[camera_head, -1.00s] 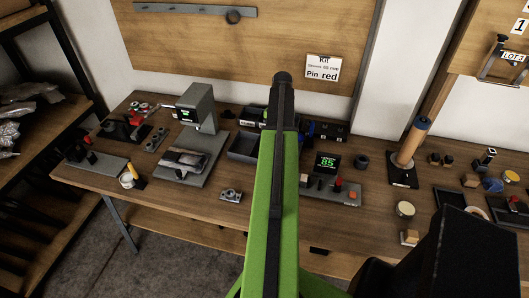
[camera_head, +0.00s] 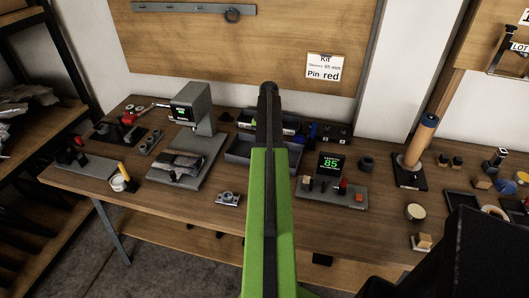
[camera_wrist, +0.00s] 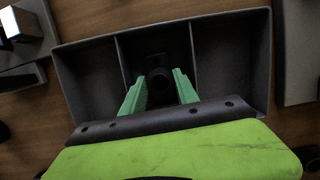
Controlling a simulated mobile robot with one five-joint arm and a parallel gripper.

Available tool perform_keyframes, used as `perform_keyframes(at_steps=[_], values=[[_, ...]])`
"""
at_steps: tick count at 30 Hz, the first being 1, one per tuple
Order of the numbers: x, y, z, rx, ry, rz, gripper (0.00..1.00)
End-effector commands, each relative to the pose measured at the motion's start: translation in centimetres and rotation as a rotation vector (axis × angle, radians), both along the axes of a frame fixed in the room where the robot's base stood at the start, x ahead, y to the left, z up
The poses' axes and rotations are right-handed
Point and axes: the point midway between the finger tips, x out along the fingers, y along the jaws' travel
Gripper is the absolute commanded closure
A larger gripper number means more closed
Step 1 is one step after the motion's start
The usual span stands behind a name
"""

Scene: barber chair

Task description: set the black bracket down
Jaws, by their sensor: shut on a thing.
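In the wrist view my gripper (camera_wrist: 160,88) has its green fingers closed on a dark object, the black bracket (camera_wrist: 159,74). Little of its shape can be told against the dark tray. They are over the middle compartment of a dark grey three-compartment tray (camera_wrist: 85,44). I cannot tell whether the bracket touches the tray floor. In the head view the tray (camera_head: 238,158) stands on the bench behind my green arm, which hides the gripper and the bracket.
The wooden bench (camera_head: 190,205) is crowded. A grey press-like stand (camera_head: 196,110) is left of the tray. A gauge reading 85 (camera_head: 331,163) is right of it. A small metal part (camera_head: 228,199) lies in front. Some bare wood shows near the front edge.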

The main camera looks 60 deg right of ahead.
Motion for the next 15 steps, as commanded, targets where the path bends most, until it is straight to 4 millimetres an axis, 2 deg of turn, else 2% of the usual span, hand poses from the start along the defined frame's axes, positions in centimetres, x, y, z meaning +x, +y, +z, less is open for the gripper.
perform_keyframes(at_steps=[5,6,11,15], values=[[0.02,0.03,-0.26,0.000,0.000,0.000,1.00],[0.02,0.03,-0.29,0.000,0.000,0.000,0.63],[0.04,0.03,-0.15,0.000,0.000,0.001,0.42],[0.05,0.04,-0.16,0.000,0.000,0.001,0.42]])
